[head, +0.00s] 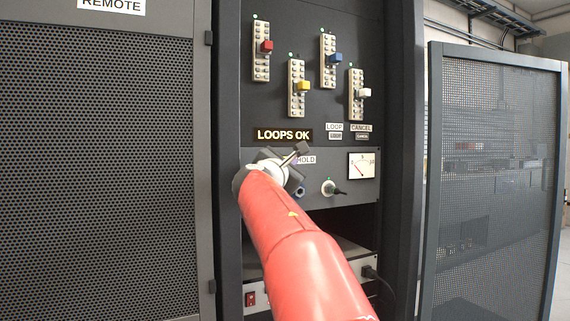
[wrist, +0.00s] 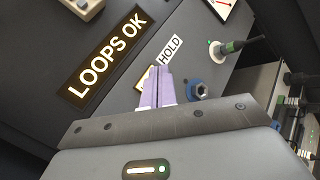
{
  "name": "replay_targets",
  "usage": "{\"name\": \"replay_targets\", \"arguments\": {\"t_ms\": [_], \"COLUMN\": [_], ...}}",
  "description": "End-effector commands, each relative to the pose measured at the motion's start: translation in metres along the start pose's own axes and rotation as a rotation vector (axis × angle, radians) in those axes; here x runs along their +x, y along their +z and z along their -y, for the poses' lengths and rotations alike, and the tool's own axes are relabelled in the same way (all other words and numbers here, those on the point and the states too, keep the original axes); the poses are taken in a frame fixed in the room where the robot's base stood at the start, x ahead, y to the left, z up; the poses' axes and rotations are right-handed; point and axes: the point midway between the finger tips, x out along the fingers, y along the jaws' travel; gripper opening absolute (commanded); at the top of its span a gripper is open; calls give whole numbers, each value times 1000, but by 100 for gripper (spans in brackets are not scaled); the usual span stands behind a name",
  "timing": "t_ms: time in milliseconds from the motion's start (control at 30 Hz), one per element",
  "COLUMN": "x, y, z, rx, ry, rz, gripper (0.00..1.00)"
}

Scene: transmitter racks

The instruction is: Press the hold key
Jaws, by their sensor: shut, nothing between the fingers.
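The hold key (wrist: 142,80) shows in the wrist view as a small yellow-edged piece beside the white HOLD label (wrist: 170,49). The fingers cover most of it. My gripper (wrist: 158,74) is shut and empty, its pale lilac fingertips together over the key. I cannot tell whether the tips touch it or whether it is pressed in. In the head view my gripper and red arm hide the key, and the HOLD label (head: 305,160) is partly covered.
The lit LOOPS OK sign (head: 283,135) is above. A blue-ringed socket (wrist: 197,90) sits close beside the fingers. Coloured faders, including a red one (head: 265,47), are higher. A mesh door (head: 490,180) stands right.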

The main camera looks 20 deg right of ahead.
Motion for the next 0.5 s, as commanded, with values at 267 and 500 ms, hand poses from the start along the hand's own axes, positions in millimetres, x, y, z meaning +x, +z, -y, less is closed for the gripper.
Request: {"name": "replay_targets", "arguments": {"t_ms": [267, 500], "x": [-21, -33], "y": [13, 23], "z": [16, 25], "rx": [1, 1], "ry": [1, 0], "rz": [1, 0], "gripper": [0, 0]}}
